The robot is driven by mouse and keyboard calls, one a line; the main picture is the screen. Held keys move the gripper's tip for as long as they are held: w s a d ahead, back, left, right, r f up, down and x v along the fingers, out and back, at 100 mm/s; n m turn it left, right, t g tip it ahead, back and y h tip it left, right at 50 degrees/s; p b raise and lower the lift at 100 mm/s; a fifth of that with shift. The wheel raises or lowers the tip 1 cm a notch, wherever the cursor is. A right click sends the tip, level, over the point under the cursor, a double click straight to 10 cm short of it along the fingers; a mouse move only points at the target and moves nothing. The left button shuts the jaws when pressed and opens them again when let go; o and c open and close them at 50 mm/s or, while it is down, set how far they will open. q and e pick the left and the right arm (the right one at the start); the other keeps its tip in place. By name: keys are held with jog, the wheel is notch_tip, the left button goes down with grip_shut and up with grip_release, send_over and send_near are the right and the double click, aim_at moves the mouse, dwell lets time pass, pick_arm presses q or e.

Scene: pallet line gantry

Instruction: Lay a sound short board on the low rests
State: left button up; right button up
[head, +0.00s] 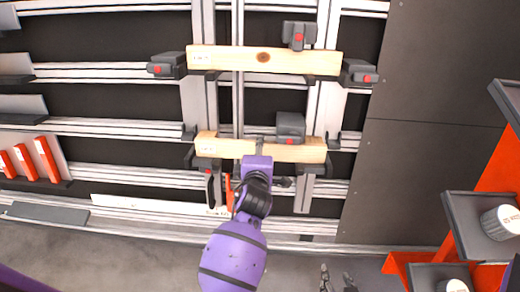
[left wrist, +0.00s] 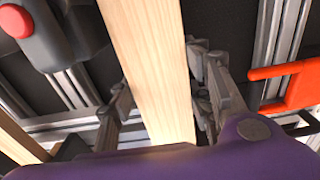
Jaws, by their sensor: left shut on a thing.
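A pale short board (head: 222,147) lies level across the two uprights in the lower part of the gantry. Its ends are at the dark low rests, left (head: 192,160) and right (head: 328,165); I cannot tell if it touches them. My left gripper (left wrist: 163,85) is shut on this board, with a finger on each side of it in the left wrist view. My right gripper (head: 338,281) is open and empty at the bottom, well away from the board.
A longer board (head: 225,59) with a dark knot sits higher between dark clamps with red buttons. A dark clamp block (head: 290,126) stands just above the short board. An orange handle (left wrist: 290,75) is close right of my left fingers. Orange shelving (head: 490,185) with white rolls stands right.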

pick_arm(q)
jog(key=o, duration=1.4)
